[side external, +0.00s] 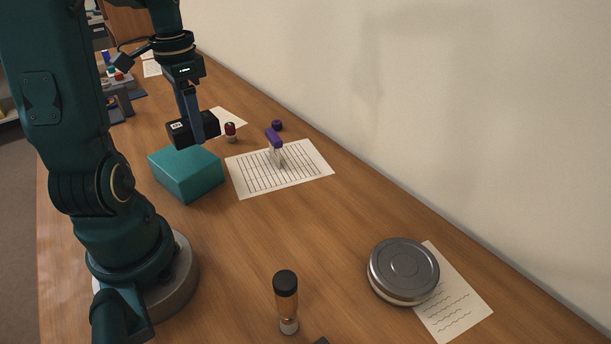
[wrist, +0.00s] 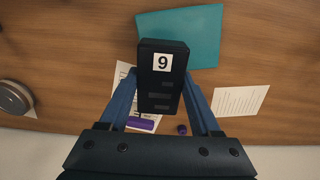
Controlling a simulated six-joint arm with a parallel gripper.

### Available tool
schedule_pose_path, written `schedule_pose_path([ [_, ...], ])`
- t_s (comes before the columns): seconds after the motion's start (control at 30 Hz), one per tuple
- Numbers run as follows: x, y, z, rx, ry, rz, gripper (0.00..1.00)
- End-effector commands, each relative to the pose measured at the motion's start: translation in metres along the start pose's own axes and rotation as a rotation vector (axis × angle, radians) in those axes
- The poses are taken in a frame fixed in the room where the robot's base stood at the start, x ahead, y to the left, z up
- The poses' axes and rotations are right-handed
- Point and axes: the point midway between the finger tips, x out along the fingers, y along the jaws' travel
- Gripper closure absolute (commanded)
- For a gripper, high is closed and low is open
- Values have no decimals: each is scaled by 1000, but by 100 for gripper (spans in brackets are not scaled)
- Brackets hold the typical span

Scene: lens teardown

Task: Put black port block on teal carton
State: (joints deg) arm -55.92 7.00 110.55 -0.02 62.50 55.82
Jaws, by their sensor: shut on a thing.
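The black port block (side external: 210,124) is held between the blue fingers of my gripper (side external: 196,125), just above the teal carton in the side view. In the wrist view the block (wrist: 162,98) shows a white label with a 9, and the gripper (wrist: 162,90) is shut on its sides. The teal carton (side external: 186,173) stands on the wooden table with its flat top bare. In the wrist view the carton (wrist: 192,32) lies beyond the block's far end and is partly hidden by it. I cannot tell whether block and carton touch.
A lined sheet (side external: 280,168) with a purple-capped item (side external: 274,141) lies right of the carton. A small red-topped bottle (side external: 230,131) stands close behind. A round metal tin (side external: 403,269) and a black-capped bottle (side external: 286,298) stand nearer the camera. The middle of the table is clear.

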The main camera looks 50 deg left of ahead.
Motion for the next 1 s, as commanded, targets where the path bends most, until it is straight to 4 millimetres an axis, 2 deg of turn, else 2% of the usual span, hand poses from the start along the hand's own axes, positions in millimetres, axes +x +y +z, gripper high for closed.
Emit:
schedule_pose_path([
  [0.4,47,1,0,1,-2,3,96],
  [0.8,51,0,-1,1,0,0,96],
  [0.83,52,0,0,1,0,0,32],
  [0.9,51,0,-1,1,0,-1,6],
  [1.0,51,0,-1,1,1,-1,6],
])
